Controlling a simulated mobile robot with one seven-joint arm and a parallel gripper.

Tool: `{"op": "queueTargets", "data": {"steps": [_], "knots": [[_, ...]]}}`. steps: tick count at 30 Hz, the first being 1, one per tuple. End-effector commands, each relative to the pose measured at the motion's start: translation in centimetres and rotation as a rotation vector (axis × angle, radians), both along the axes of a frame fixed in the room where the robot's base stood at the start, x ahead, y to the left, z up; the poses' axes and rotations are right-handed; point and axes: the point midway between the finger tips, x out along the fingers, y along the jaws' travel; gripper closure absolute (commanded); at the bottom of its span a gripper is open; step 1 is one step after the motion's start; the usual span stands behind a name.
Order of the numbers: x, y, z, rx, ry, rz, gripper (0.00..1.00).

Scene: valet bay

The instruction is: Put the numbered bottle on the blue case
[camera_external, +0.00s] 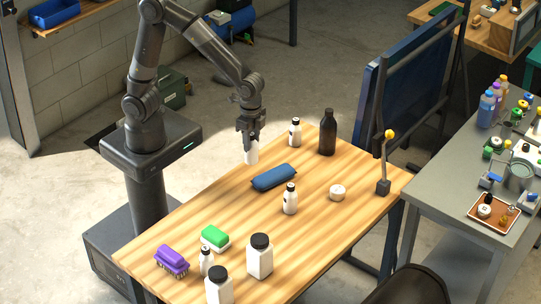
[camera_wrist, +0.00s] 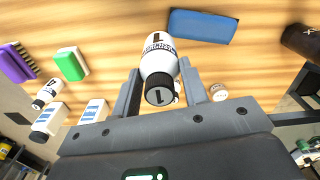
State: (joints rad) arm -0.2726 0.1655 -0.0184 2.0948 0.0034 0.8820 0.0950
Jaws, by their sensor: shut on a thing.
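My gripper (camera_external: 250,137) is shut on a white bottle (camera_external: 251,154) by the table's back left edge. In the wrist view the bottle (camera_wrist: 158,55) sits between the two fingers, its black cap marked 1 facing the camera and a dark number with lettering on its side. I cannot tell whether its base touches the table. The blue case (camera_external: 273,177) lies flat on the table, just right of and nearer than the held bottle, apart from it. It also shows at the top of the wrist view (camera_wrist: 202,25), with nothing on it.
On the wooden table (camera_external: 310,230) stand a small white bottle (camera_external: 295,132), a black bottle (camera_external: 328,134), another white bottle (camera_external: 290,200) and a round white tub (camera_external: 337,193). Green (camera_external: 215,237) and purple (camera_external: 171,260) brushes and several white bottles stand at the near end.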

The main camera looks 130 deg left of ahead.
Motion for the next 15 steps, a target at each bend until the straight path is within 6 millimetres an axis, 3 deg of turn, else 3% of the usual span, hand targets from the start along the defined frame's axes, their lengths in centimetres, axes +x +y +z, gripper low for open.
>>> {"op": "queueTargets", "data": {"steps": [9, 15], "knots": [[1.0, 7.3, -4.4, 0.000, 0.002, 0.005, 0.86], [1.4, 9.6, -5.8, 0.000, -0.001, 0.001, 0.86]]}}
